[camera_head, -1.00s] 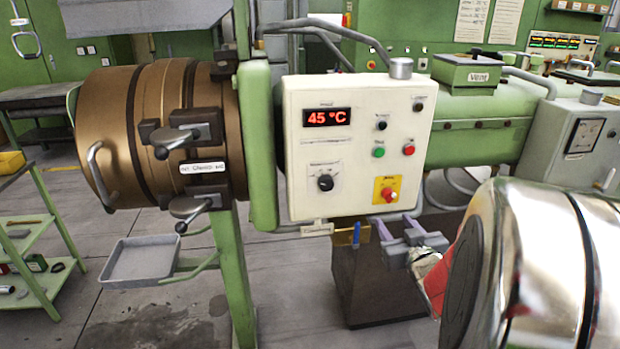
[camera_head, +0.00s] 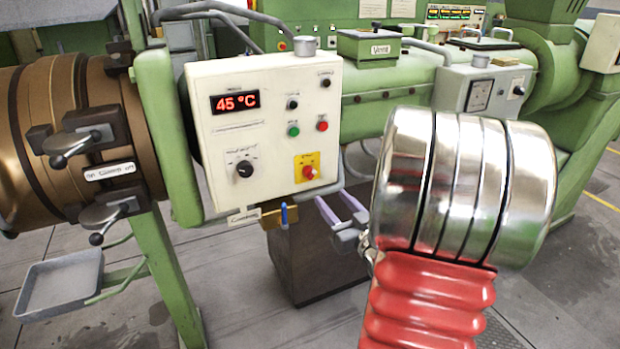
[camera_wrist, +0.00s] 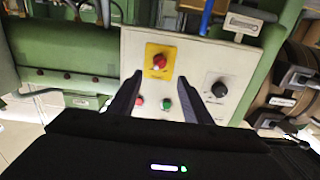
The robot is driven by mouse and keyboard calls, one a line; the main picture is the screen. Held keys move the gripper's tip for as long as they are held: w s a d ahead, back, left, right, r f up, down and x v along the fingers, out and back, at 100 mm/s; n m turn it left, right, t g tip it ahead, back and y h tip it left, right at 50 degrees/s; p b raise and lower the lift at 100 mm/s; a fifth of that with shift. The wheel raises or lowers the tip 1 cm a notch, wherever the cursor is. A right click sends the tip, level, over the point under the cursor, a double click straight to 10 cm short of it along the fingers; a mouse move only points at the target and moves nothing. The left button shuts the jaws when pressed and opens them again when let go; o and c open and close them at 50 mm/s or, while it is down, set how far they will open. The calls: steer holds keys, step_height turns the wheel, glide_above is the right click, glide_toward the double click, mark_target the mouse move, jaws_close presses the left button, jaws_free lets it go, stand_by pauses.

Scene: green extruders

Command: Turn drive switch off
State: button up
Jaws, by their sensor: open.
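The white control panel (camera_head: 262,140) carries a red knob on a yellow plate (camera_head: 307,168) at its lower right. A black rotary knob (camera_head: 244,168) sits at its lower left. I cannot read which one is the drive switch. My gripper (camera_head: 338,203) is open and empty, just below and right of the yellow plate. In the wrist view, which shows the panel upside down, the red knob (camera_wrist: 159,61) lies ahead between the spread fingers of my gripper (camera_wrist: 160,78). The black knob (camera_wrist: 219,89) is right of the right finger. I see no contact with either knob.
Green (camera_head: 293,130) and red (camera_head: 322,125) buttons sit above the yellow plate in the head view. A blue-handled valve (camera_head: 284,214) hangs under the panel. A bronze barrel (camera_head: 60,130) with clamp handles is at left, and a green machine body (camera_head: 395,85) at right.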

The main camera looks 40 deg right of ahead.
mark_target(313, 177)
steer(key=x, duration=1.3)
steer(key=shift+c, duration=0.4)
